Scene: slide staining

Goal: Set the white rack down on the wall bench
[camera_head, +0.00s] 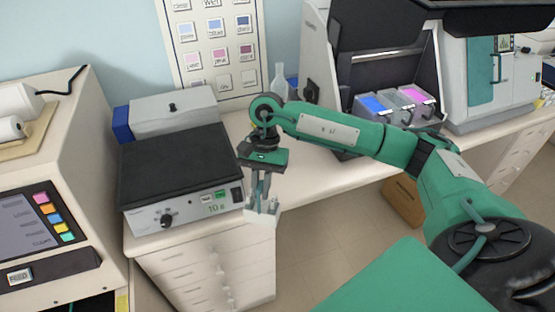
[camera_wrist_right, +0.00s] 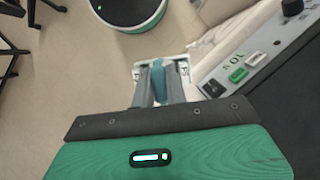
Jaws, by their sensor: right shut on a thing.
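My right gripper (camera_head: 261,186) points down at the front edge of the wall bench (camera_head: 325,177). It is shut on the white rack (camera_head: 261,217), which hangs below the fingers just right of the hot plate's front corner. In the right wrist view, the white rack (camera_wrist_right: 139,72) shows beyond the fingers of my right gripper (camera_wrist_right: 160,85), with a teal piece between them. The rack appears in front of the drawers; I cannot tell its exact height against the bench top. My left gripper is not in view.
A black-topped hot plate (camera_head: 175,165) stands close to the left of the rack. The bench top to its right is mostly clear. A glass flask (camera_head: 279,80) stands at the back. A dark-hooded machine (camera_head: 380,60) with colored trays stands further right. Drawers (camera_head: 205,270) are below.

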